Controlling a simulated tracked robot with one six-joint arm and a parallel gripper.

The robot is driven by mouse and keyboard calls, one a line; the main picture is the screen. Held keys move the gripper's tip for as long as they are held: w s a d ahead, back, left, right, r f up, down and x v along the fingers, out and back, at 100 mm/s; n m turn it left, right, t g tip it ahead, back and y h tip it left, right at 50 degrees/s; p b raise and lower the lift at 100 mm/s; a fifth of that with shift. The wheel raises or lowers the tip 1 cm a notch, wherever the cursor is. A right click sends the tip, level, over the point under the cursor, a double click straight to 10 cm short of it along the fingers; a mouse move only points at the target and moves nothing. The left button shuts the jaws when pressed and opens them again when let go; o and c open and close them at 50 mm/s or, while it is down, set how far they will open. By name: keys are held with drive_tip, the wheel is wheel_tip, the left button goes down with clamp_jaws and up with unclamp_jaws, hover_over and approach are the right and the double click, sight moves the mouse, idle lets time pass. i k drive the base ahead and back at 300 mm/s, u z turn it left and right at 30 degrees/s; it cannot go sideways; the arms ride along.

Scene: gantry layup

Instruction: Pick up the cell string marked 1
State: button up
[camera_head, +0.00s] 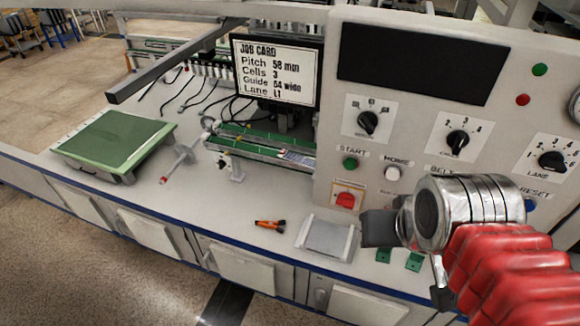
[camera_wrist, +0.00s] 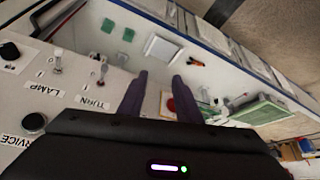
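A small bluish strip (camera_head: 298,157) lies at the right end of the green-edged rail (camera_head: 240,150) in the head view. It may be a cell string, but I can read no mark on it, and the panel hides what lies further right. No string marked 1 can be made out in either view. My gripper (camera_head: 377,228) is in front of the control panel, above the right part of the bench. In the wrist view my gripper (camera_wrist: 160,76) has its two dark fingers apart with nothing visible between them.
The control panel (camera_head: 420,150) stands at right. A grey tray (camera_head: 327,240), an orange-black tool (camera_head: 270,224) and two small green pieces (camera_head: 383,255) lie on the bench. A green board (camera_head: 115,140) is at left. The job card (camera_head: 275,72) shows lane L1.

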sight(295, 158)
drive_tip(key=u, duration=1.9)
drive_tip(key=i, duration=1.65)
drive_tip(key=u, duration=0.05)
